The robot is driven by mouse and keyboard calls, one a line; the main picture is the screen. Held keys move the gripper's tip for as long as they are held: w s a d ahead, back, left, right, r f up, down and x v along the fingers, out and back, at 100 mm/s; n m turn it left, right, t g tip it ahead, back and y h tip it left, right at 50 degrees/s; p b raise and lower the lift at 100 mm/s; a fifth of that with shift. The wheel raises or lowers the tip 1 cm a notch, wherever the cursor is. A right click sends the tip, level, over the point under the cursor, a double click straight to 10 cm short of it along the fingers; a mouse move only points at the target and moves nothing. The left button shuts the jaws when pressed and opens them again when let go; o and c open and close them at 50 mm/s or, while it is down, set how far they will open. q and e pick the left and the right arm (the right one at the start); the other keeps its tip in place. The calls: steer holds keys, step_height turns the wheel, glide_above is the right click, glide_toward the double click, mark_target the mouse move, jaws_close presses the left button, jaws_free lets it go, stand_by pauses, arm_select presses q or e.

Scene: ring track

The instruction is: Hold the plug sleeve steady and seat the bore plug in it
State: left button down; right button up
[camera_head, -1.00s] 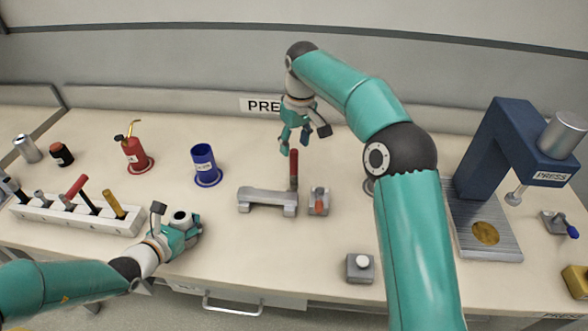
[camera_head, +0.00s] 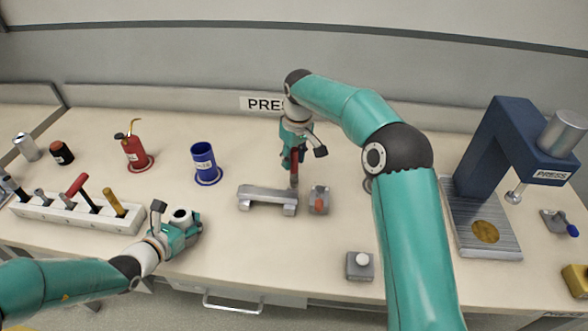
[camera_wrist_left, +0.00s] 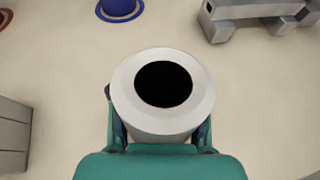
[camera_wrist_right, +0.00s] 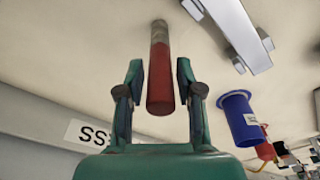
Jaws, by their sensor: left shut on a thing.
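The plug sleeve (camera_wrist_left: 125,90) is a pale grey ring-ended cylinder with a dark bore facing the left wrist camera. My left gripper (camera_head: 179,228) is shut on it at the front left of the bench; its fingers are on both sides of it. A red-handled rod with a grey end (camera_wrist_right: 160,85), which looks like the bore plug, stands upright near the right end of a grey fixture (camera_head: 262,197). My right gripper (camera_head: 293,155) is over it, with open fingers on either side of the red handle. In the right wrist view small gaps show beside the handle.
A small grey block with an orange part (camera_head: 319,200) stands right of the fixture. A blue cup (camera_head: 204,160), a red oil can (camera_head: 136,150) and a tool rack (camera_head: 80,213) are left. A blue press (camera_head: 490,160) is right. A white-knobbed block (camera_head: 360,265) is near the front edge.

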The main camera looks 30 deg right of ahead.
jaws_close()
steer(key=shift+r, duration=0.1)
step_height(320, 180, up, 10)
steer(key=shift+f, duration=0.1)
stand_by(0.4)
arm_select(q)
steer(key=shift+c, duration=2.4)
jaws_free()
